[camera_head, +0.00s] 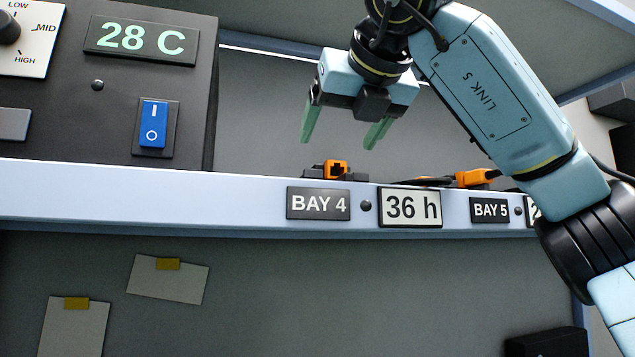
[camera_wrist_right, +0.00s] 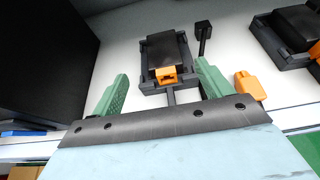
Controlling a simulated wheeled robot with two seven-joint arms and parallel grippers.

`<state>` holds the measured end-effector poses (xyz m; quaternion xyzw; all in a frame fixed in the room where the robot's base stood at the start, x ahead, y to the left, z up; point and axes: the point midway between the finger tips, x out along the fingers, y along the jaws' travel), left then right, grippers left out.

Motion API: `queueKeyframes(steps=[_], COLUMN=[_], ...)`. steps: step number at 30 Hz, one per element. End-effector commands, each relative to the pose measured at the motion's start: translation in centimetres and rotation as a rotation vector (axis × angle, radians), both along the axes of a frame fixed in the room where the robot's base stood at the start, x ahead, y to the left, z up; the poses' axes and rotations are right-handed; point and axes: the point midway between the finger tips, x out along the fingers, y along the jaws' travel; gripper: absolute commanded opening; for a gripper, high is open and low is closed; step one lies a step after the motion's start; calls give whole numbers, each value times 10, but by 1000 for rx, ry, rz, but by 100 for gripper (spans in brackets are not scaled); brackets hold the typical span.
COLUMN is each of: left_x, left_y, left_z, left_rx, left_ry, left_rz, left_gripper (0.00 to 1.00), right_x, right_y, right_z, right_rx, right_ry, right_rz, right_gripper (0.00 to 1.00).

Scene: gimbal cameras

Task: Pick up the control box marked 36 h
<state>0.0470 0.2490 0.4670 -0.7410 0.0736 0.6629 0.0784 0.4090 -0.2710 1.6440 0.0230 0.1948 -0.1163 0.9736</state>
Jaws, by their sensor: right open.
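The label reading 36 h (camera_head: 410,208) is on the pale shelf's front edge, right beside the BAY 4 label (camera_head: 318,204). Behind that edge an orange part (camera_head: 337,169) and dark tops show; the lip hides the rest. In the right wrist view a black box (camera_wrist_right: 163,50) sits in a dark grey cradle, with an orange part (camera_wrist_right: 168,75) at its near end. No marking on the box can be read. My right gripper (camera_head: 343,132) is open and empty above bay 4, pointing down, apart from the box. Its fingers (camera_wrist_right: 158,82) flank the cradle's near end in the wrist view. My left gripper is out of view.
A second dark box (camera_wrist_right: 297,28) stands in a cradle to the right, by the BAY 5 label (camera_head: 489,210). An orange plug (camera_head: 472,178) with a dark cable lies between. A dark panel (camera_head: 110,115) with 28 C and a blue switch rises at left.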

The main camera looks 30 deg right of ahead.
Motion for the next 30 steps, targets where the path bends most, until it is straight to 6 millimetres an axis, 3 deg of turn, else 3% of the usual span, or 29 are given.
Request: queueKeyframes(steps=[3, 7, 14, 19, 24, 30], left_x=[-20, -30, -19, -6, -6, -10], left_y=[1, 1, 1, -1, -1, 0], left_z=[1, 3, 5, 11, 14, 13], left_rx=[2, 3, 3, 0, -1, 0], left_ry=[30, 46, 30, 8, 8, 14], left_rz=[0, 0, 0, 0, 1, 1], left_gripper=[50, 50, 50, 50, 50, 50], right_x=[21, 38, 53, 74, 89, 90], right_y=[-6, -10, -15, -23, -26, -26], right_z=[-9, -16, -23, -35, -41, -42], right_rx=[0, 0, 0, 0, 0, 0], right_ry=[3, 1, 2, 3, 0, -1], right_rz=[-1, 0, -1, -1, 0, 1], right_gripper=[78, 78, 78, 78, 78, 78])
